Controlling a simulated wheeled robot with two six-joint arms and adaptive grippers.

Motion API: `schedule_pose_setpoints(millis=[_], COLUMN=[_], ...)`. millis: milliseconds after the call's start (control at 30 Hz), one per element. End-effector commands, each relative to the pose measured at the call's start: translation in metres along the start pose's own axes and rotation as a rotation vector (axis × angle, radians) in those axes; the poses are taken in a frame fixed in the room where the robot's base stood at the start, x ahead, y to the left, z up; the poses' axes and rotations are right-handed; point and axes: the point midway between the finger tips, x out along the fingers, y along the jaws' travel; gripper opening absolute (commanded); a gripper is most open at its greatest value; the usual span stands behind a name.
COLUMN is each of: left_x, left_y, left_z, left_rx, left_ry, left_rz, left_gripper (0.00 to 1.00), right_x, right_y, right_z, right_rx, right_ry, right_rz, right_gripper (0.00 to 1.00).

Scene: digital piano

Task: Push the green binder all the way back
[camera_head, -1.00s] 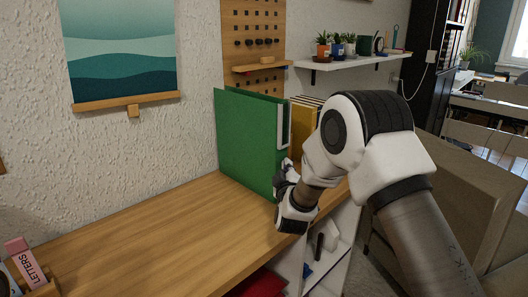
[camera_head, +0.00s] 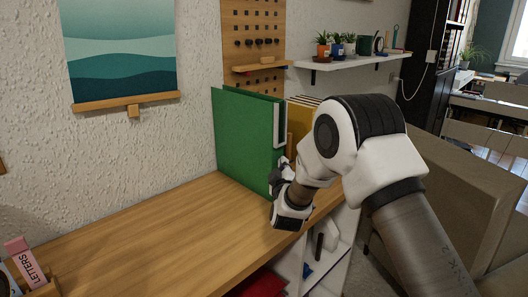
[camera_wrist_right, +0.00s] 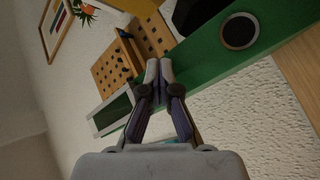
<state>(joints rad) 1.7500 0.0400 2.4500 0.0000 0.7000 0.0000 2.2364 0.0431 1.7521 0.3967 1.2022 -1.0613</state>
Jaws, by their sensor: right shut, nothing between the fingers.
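The green binder (camera_head: 245,140) stands upright on the wooden top (camera_head: 165,235), its back edge near the wall and its spine toward the front. My right gripper (camera_head: 280,178) is at the lower part of the spine, shut with nothing in it. In the right wrist view the shut fingertips (camera_wrist_right: 159,68) lie over the green spine (camera_wrist_right: 215,62), and appear to touch it or nearly so; the exact contact is hard to tell. The spine shows a dark round finger hole and a pale label. My left gripper is not in view.
Yellow files (camera_head: 301,118) stand just right of the binder, partly behind my arm. A pegboard (camera_head: 254,45) and a wall shelf with plants (camera_head: 350,60) are behind. A letters box (camera_head: 28,262) sits at the front left. The wooden top left of the binder is clear.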

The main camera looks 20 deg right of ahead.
Motion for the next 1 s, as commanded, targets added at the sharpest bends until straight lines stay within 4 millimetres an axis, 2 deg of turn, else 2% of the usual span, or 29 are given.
schedule_pose_setpoints(millis=[667, 1000], left_x=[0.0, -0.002], left_y=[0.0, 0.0], left_z=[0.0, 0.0], left_rx=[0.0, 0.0], left_ry=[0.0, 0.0], left_rz=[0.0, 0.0], left_gripper=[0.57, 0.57], right_x=[0.005, -0.014], right_y=[-0.005, 0.01], right_z=[-0.004, 0.01], right_rx=[0.0, 0.0], right_ry=[0.0, -0.002], right_rz=[-0.002, -0.002], right_gripper=[0.0, 0.0])
